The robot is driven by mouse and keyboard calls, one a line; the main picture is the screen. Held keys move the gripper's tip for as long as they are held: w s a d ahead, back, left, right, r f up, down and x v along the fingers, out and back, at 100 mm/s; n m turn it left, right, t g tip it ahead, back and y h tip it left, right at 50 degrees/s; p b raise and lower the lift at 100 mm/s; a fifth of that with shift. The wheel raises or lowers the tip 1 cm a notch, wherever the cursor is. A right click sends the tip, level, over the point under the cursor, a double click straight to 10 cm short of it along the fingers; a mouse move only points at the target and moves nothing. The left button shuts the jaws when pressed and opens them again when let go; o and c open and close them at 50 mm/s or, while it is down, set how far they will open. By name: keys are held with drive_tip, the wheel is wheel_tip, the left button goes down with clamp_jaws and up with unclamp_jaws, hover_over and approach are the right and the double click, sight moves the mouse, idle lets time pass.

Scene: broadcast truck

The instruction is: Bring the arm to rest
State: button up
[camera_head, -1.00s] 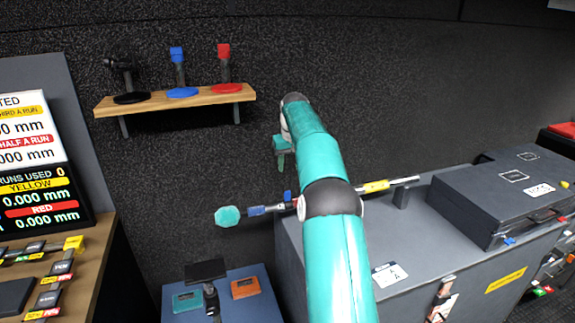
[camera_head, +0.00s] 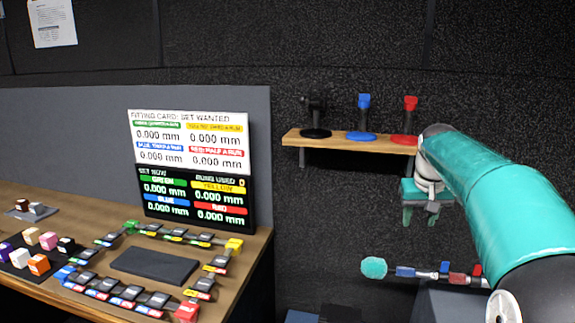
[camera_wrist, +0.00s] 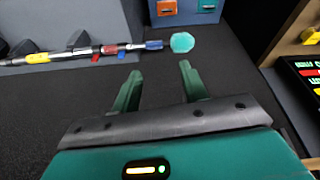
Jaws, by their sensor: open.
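My teal arm comes in from the right of the head view. My gripper (camera_head: 421,214) hangs below the wooden shelf's right end, fingers pointing down. In the wrist view the two green fingers of my gripper (camera_wrist: 160,85) stand apart with nothing between them. Beyond the fingertips lies a rod (camera_wrist: 90,52) with blue, red and yellow bands and a teal knob (camera_wrist: 182,42) at its end. In the head view the teal knob (camera_head: 374,267) shows below and left of my gripper, clear of it.
A wooden shelf (camera_head: 350,143) holds black, blue and red stands. A wooden desk (camera_head: 240,290) at left carries a ring of coloured blocks, a dark pad (camera_head: 154,265) and small cubes. A display panel (camera_head: 195,200) stands behind it. Dark floor (camera_wrist: 60,100) shows below my gripper.

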drive_tip(key=s+a+r, duration=0.2)
drive_tip(key=s+a, duration=0.4)
drive_tip(key=s, duration=0.2)
drive_tip(key=s+a+f, duration=0.3)
drive_tip(key=s, duration=0.4)
drive_tip(key=s+a+f+n+t, duration=0.1)
drive_tip(key=s+a+f, duration=0.2)
drive_tip(key=s, duration=0.5)
drive_tip(key=s+a+f+t+y, duration=0.1)
drive_tip(key=s+a+f, duration=0.2)
drive_tip(key=s+f, duration=0.2)
drive_tip(key=s, duration=0.3)
drive_tip(key=shift+a, duration=0.25)
